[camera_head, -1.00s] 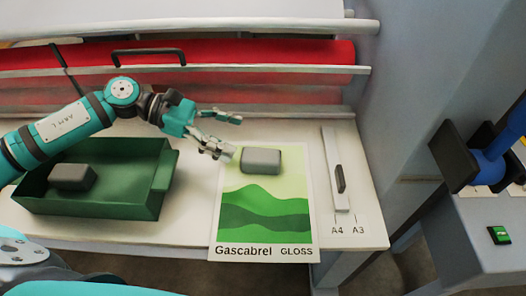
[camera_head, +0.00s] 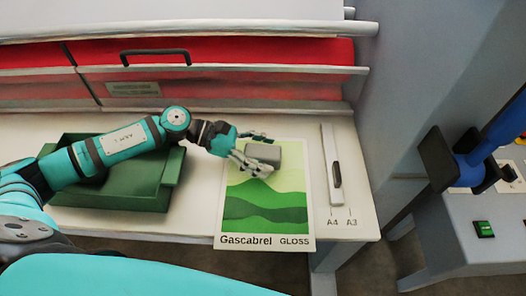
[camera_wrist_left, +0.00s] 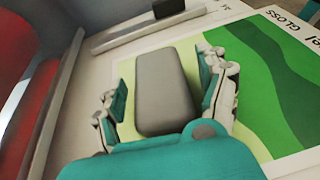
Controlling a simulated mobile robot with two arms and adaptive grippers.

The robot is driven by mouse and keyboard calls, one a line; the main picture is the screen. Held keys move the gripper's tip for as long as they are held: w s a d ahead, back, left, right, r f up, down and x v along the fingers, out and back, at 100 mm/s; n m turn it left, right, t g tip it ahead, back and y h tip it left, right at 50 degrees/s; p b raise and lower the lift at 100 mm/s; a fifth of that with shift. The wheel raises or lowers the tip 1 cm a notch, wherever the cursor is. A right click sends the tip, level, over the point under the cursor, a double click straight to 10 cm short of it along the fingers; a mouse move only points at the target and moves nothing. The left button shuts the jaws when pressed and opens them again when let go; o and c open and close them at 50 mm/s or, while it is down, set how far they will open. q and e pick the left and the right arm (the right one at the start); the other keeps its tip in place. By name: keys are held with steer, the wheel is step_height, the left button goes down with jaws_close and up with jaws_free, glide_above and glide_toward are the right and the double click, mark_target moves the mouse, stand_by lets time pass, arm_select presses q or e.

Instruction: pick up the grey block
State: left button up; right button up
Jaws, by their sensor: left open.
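A grey block (camera_head: 263,152) with rounded edges lies on the upper part of the green printed sheet (camera_head: 266,211). My left gripper (camera_head: 264,156) is open, with one finger on each side of the block. In the left wrist view the grey block (camera_wrist_left: 164,92) sits between the two fingers of the left gripper (camera_wrist_left: 160,84), with a visible gap on both sides. The block's near end is partly hidden by the gripper's palm. My right gripper is in neither view.
A green tray (camera_head: 172,166) stands on the white table to the left, largely hidden by my left arm. A trimmer bar (camera_head: 331,165) lies right of the sheet. The laminator's red front (camera_head: 230,52) rises behind, and a grey panel (camera_head: 430,90) stands at right.

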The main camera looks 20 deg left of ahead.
arm_select(q)
jaws_close()
stand_by(0.4)
steer(key=shift+r, duration=0.1)
